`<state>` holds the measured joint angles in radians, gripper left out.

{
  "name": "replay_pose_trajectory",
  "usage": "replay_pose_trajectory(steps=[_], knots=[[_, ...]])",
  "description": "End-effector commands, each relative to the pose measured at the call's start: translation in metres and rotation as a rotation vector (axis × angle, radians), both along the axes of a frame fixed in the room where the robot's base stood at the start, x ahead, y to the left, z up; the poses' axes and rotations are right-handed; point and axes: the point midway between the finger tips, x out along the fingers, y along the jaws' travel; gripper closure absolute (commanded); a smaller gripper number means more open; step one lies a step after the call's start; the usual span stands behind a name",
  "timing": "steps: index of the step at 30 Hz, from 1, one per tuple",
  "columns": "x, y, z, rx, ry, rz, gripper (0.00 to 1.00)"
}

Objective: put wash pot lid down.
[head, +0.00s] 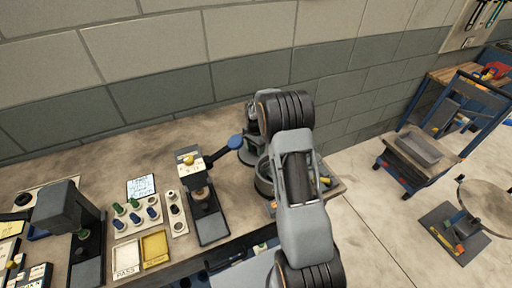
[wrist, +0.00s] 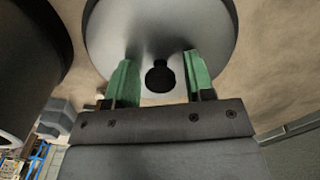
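The wash pot lid (wrist: 160,28) fills the top middle of the wrist view as a round, shiny silver disc with a black knob (wrist: 160,77). My gripper (wrist: 161,80) has green finger pads, one on each side of the knob, with a visible gap on both sides. It is open and holds nothing. In the head view my arm covers most of the gripper and lid. A round grey vessel (head: 264,186), perhaps the wash pot, shows partly beside my arm; I cannot see inside it.
A large dark cylinder (wrist: 22,65) stands close on the left in the wrist view. On the bench, a small press (head: 205,203) with a blue-ended lever, a yellow tray (head: 155,248) and several bottles stand left of my arm. A wall (head: 150,60) runs behind.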

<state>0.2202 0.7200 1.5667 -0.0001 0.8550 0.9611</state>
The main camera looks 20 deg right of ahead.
Motion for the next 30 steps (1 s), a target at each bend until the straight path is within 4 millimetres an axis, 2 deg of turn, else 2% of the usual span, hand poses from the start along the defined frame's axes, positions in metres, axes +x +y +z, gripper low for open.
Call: replay_pose_trajectory(steps=[8, 12, 17, 24, 30], knots=[[0.0, 0.0, 0.001, 0.0, 0.0, 0.0, 0.46], [0.001, 0.0, 0.008, 0.0, -0.002, 0.0, 0.46], [0.001, 0.0, 0.034, -0.001, -0.005, 0.0, 0.46], [0.001, 0.0, 0.081, -0.001, -0.005, 0.0, 0.46], [0.001, 0.0, 0.109, -0.001, -0.003, 0.0, 0.46]])
